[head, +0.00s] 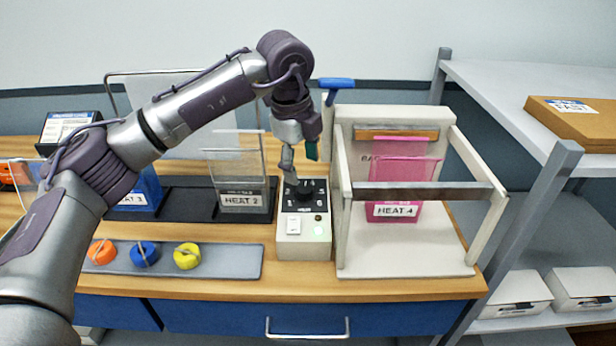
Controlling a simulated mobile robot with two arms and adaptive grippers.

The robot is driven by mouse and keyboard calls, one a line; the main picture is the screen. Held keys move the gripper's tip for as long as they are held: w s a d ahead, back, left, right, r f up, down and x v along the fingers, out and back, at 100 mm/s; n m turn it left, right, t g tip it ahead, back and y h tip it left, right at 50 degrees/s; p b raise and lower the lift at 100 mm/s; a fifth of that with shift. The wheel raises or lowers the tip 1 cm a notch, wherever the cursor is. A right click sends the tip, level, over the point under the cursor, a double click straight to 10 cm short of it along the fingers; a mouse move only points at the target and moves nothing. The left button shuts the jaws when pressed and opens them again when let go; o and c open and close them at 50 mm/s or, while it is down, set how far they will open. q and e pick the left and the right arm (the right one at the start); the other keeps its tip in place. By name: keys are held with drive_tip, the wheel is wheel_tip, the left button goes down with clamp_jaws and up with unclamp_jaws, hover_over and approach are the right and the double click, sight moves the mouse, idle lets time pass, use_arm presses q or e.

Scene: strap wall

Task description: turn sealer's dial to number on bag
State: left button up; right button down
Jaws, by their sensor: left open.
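The sealer's control box (302,238) stands on the bench, with a black dial (304,190) on its dark top panel. The dial's setting is too small to read. A pink bag (400,180) labelled HEAT 4 (394,210) stands in the sealer's cream frame (341,225), behind the dark bar. My right gripper is not in view.
A clear bag labelled HEAT 2 (241,200) and a blue bag (148,185) stand in a black rack (187,205) at left. A grey tray (232,262) holds orange, blue and yellow rolls. A grey shelf unit (500,80) with a brown box (575,125) stands at right.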

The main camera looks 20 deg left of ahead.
sight(305, 188)
use_arm(q)
drive_tip(key=f, duration=0.2)
drive_tip(key=f+p, duration=0.1)
drive_tip(key=f, duration=0.2)
drive_tip(key=shift+w+d, duration=0.15)
drive_tip(key=shift+w, duration=0.05)
drive_tip(key=shift+w+f, duration=0.15)
drive_tip(key=shift+f, duration=0.4)
drive_tip(key=c, duration=1.1)
drive_tip(key=shift+f+m+b, duration=0.1)
drive_tip(key=shift+m+b, duration=0.25)
drive_tip(key=shift+m, duration=0.05)
drive_tip(key=shift+c, duration=0.2)
drive_tip(key=shift+m+b, duration=0.3)
drive_tip(key=shift+m, duration=0.8)
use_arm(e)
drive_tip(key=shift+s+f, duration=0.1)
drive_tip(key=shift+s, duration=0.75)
